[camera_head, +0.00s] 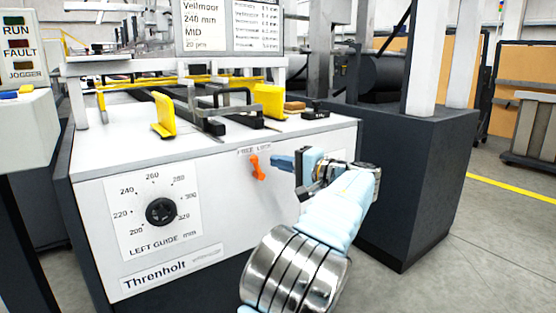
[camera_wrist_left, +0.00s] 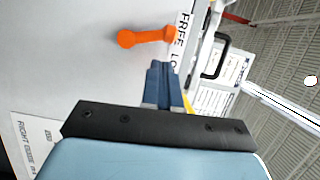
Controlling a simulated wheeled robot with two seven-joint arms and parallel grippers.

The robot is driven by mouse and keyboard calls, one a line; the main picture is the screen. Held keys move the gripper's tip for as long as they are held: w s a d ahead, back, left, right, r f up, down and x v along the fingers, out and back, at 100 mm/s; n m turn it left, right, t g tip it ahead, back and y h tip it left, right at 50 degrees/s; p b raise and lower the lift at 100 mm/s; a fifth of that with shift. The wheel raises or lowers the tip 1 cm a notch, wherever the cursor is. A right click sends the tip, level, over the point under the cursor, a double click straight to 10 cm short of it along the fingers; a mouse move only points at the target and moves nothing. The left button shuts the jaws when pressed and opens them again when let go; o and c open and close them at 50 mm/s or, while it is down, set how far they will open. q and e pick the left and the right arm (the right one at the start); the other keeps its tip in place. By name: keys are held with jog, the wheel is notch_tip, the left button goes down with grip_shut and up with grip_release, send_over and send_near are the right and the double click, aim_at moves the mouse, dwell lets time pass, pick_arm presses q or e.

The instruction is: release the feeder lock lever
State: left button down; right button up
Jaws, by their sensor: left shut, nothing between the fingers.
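The orange feeder lock lever (camera_head: 257,167) is on the white front panel of the feeder, just below the "FREE LOCK" label (camera_head: 254,150). In the head view it hangs down, tilted slightly to the right at its lower end. My left gripper (camera_head: 275,162) is just right of the lever, its blue fingers pointing toward it. In the left wrist view the lever (camera_wrist_left: 146,37) lies beyond and above the closed fingertips (camera_wrist_left: 163,66), with a gap between in the picture. The gripper is shut and empty. My right gripper is not in view.
A black dial (camera_head: 161,211) marked LEFT GUIDE is on the same panel, left of the lever. Yellow guides (camera_head: 165,115) and rails stand on the machine top. A dark machine block (camera_head: 408,185) stands to the right. Open floor lies beyond it.

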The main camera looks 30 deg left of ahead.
pick_arm(q)
jog(key=d, duration=1.1)
jog(key=shift+f+p, duration=0.15)
jog(key=shift+p, duration=0.25)
